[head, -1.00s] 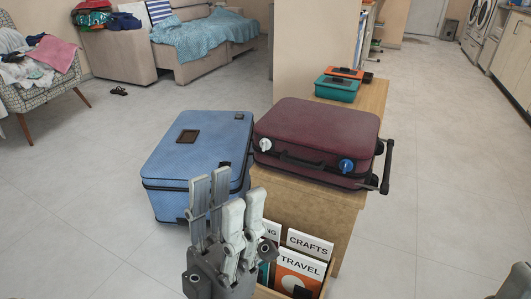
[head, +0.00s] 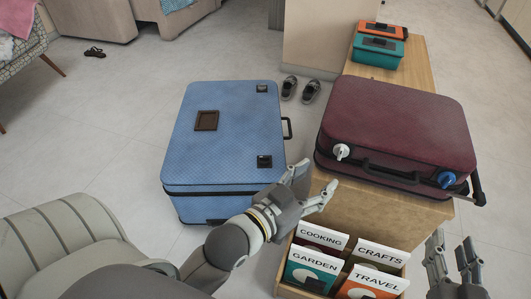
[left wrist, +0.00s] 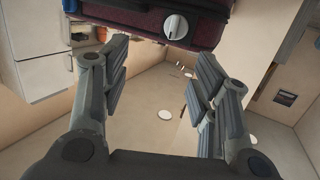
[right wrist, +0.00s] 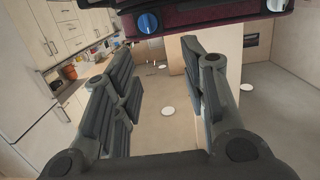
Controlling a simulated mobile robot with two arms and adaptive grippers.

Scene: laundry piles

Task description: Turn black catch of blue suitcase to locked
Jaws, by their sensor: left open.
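The blue suitcase (head: 222,142) lies flat on the floor, left of the wooden bench. Its top has a small black fitting near the front right (head: 264,161) and another at the far right corner (head: 262,88). I cannot tell their settings. My left gripper (head: 318,182) is open and empty, just right of the suitcase's front right corner, between it and the maroon suitcase. It shows open in the left wrist view (left wrist: 162,55). My right gripper (head: 453,240) is open and empty at the lower right, in front of the maroon suitcase. The blue suitcase is not clear in either wrist view.
The maroon suitcase (head: 395,125), with a white knob (head: 341,151) and a blue knob (head: 446,179), sits on the bench (head: 422,82). A box of books (head: 350,270) stands in front. Shoes (head: 300,89) lie behind. The floor left of the blue suitcase is clear.

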